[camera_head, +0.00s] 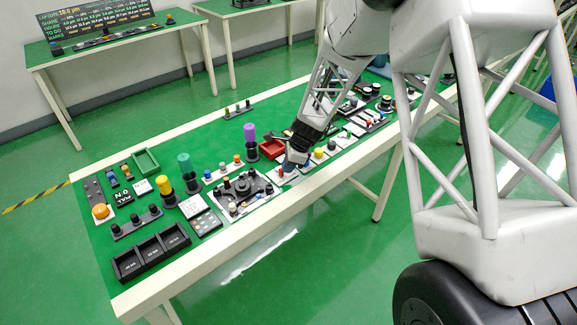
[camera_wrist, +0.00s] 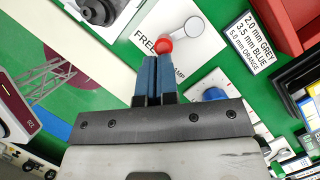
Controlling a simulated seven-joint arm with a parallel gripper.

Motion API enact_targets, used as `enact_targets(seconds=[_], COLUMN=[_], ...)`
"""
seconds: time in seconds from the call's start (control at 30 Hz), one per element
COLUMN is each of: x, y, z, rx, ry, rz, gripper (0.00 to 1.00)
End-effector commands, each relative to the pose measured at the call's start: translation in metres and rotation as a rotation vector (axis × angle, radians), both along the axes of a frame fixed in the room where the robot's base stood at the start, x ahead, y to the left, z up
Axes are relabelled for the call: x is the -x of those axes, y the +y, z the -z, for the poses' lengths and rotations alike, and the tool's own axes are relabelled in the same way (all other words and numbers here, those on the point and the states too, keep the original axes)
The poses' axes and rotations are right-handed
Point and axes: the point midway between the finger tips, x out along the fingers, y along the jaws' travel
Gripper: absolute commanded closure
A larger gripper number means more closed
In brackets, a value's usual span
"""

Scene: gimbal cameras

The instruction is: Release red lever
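The red lever is a grey metal arm on a round pivot with a red ball knob (camera_wrist: 165,45), on a white plate marked FREE and CLAMP in the wrist view. In the head view its red knob (camera_head: 282,173) shows small below my gripper (camera_head: 291,164). In the wrist view my gripper's two blue fingers (camera_wrist: 157,60) are close together with only a thin gap between them. Their tips are at the knob's near edge, and the knob shows beyond them rather than clearly between them. Contact cannot be told.
A red tray (camera_head: 272,149) stands behind the lever, and a labelled size card (camera_wrist: 261,40) lies near it. A blue knob (camera_wrist: 214,95) is right of the fingers. A black fixture plate (camera_head: 240,192) lies to the left. The table's front edge is close.

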Motion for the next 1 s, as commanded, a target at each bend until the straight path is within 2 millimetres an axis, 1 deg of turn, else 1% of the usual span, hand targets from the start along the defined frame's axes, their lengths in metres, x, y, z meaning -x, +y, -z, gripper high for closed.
enact_targets(seconds=[0.37,0.8,1.0], x=[0.0,-0.013,-0.015], y=[0.0,0.005,0.006], z=[0.001,0.002,0.002], rx=[0.0,0.001,0.001], ry=[0.002,0.002,0.001], rz=[0.0,-0.001,0.0], gripper=[1.0,1.0,1.0])
